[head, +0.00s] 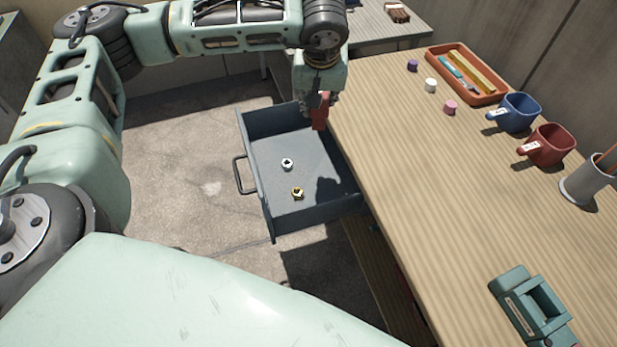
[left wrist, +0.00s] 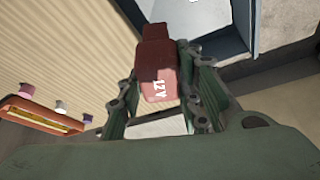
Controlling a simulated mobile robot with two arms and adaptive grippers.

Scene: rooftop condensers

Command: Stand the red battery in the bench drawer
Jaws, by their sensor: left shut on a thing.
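The red battery (head: 320,113) is held in my left gripper (head: 319,99), over the far right corner of the open bench drawer (head: 264,178), close to the bench edge. In the left wrist view the battery (left wrist: 157,72) sits between both fingers of my left gripper (left wrist: 165,88), with white lettering on its face. The drawer is grey with a handle on its left side; a corner of it also shows in the left wrist view (left wrist: 243,45). I cannot tell whether the battery touches the drawer. My right gripper is in neither view.
On the bench (head: 430,180) are an orange tray (head: 432,58), a blue mug (head: 518,113), a red mug (head: 549,146), a grey cup (head: 585,190) and a teal device (head: 512,292).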

